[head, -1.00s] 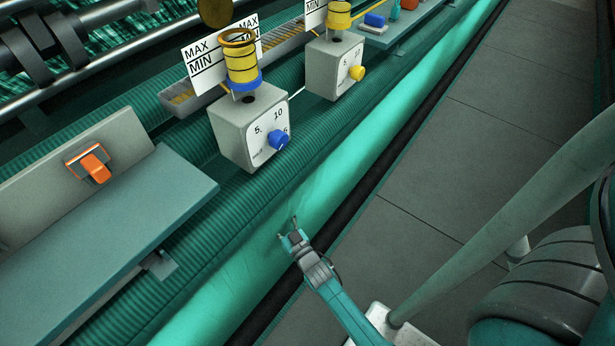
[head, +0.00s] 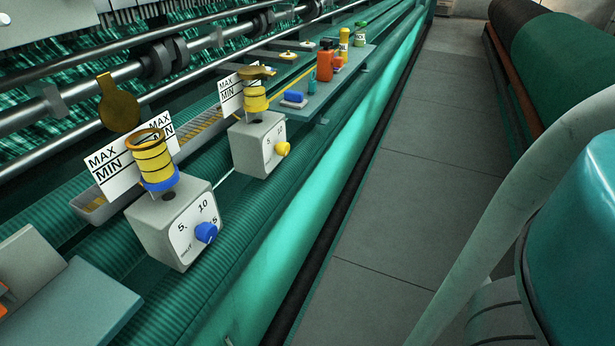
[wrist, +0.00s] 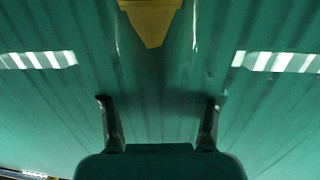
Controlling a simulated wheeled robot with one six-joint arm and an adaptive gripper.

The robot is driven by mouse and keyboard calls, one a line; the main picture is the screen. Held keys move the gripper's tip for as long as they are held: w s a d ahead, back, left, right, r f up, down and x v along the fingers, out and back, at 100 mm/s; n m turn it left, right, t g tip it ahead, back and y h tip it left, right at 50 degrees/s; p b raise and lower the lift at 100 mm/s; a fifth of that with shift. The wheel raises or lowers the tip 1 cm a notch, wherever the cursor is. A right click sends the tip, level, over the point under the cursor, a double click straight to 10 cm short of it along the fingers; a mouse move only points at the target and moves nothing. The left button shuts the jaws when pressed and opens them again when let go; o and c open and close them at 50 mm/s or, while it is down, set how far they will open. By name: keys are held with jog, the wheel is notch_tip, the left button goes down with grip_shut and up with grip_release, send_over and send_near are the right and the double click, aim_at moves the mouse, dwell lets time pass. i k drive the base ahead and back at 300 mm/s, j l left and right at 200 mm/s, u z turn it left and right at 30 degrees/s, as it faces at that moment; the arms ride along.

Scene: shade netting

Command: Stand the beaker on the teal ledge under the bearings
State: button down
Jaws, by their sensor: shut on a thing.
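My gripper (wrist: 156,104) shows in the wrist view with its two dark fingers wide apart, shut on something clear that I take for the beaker. The beaker (wrist: 117,46) shows only as faint bright streaks, and its outline is hard to make out. A mustard-yellow tapered patch (wrist: 150,20) shows at the top of that view; I cannot tell whether it belongs to the beaker. The head view does not show my gripper. In it, dark bearings (head: 160,58) sit on a steel shaft at the upper left, and a teal ledge (head: 325,92) carries several bottles.
Two grey dial boxes (head: 180,225) (head: 258,143) with yellow cups and MAX/MIN cards stand along the machine. Another teal ledge (head: 80,310) is at lower left. The grey floor (head: 400,190) is clear.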

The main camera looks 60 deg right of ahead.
aim_at(355, 54)
jog(key=l, duration=0.45)
jog(key=i+l+z, duration=0.1)
jog(key=l, duration=0.3)
jog(key=i+l+z, duration=0.1)
jog(key=l, duration=0.35)
jog(key=i+l, duration=0.1)
jog(key=l, duration=0.35)
jog(key=i+l+z, duration=0.1)
jog(key=l, duration=0.3)
